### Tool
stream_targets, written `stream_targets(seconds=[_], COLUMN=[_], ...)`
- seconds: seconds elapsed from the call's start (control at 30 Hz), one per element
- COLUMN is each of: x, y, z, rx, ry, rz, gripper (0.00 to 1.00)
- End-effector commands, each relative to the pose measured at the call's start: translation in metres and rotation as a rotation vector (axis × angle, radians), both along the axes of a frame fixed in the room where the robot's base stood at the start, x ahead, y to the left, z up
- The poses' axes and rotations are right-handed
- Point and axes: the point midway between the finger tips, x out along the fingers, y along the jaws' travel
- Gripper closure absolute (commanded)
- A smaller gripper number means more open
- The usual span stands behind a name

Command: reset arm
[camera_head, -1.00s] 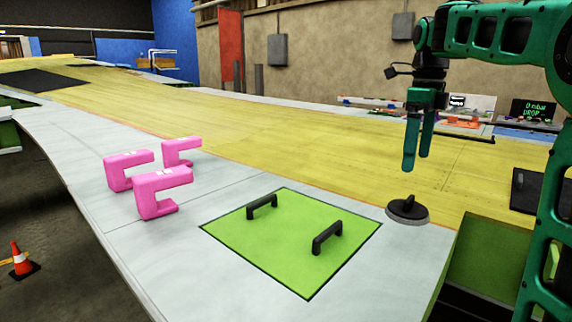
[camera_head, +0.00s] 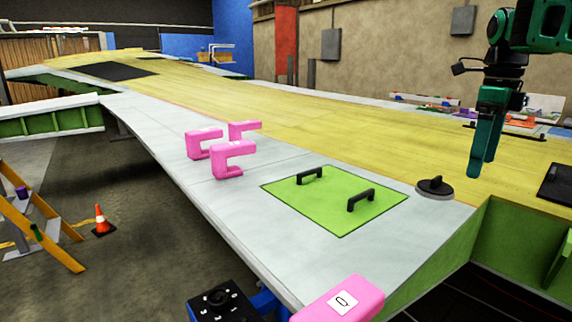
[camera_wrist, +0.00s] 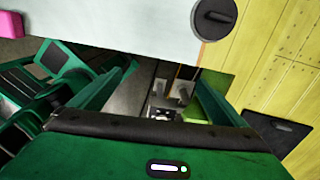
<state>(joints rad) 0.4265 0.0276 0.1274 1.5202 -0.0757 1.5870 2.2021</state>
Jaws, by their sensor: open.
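My gripper (camera_head: 482,172) is green and points down at the right of the head view. It is open and empty, in the air near the wing's corner. In the wrist view its two green fingers (camera_wrist: 152,97) stand apart with nothing between them. A black round knob on a grey disc (camera_head: 435,188) sits on the wing corner, left of and below the gripper in the head view; it also shows at the top of the wrist view (camera_wrist: 214,16). A green panel (camera_head: 335,207) with two black handles lies flush in the white wing surface.
Several pink clamps (camera_head: 233,159) stand along the wing's left edge, and a pink block (camera_head: 343,300) marked with a letter is at the near edge. An orange cone (camera_head: 102,221) and a yellow ladder (camera_head: 40,225) stand on the floor. A black plate (camera_head: 556,184) lies far right.

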Motion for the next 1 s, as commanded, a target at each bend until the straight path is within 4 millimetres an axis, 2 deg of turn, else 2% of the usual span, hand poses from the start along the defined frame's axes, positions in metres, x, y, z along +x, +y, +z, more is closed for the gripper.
stream_targets(seconds=[0.37, 0.53, 0.77, 1.0], x=[-0.037, -0.063, -0.120, -0.185], y=[-0.007, -0.005, -0.003, 0.001], z=[-0.027, -0.048, -0.096, -0.154], rx=[0.003, 0.003, 0.000, 0.000], ry=[-0.002, -0.004, -0.008, -0.009], rz=[0.250, 0.437, 0.819, 1.241], gripper=[0.04, 0.04, 0.04, 0.04])
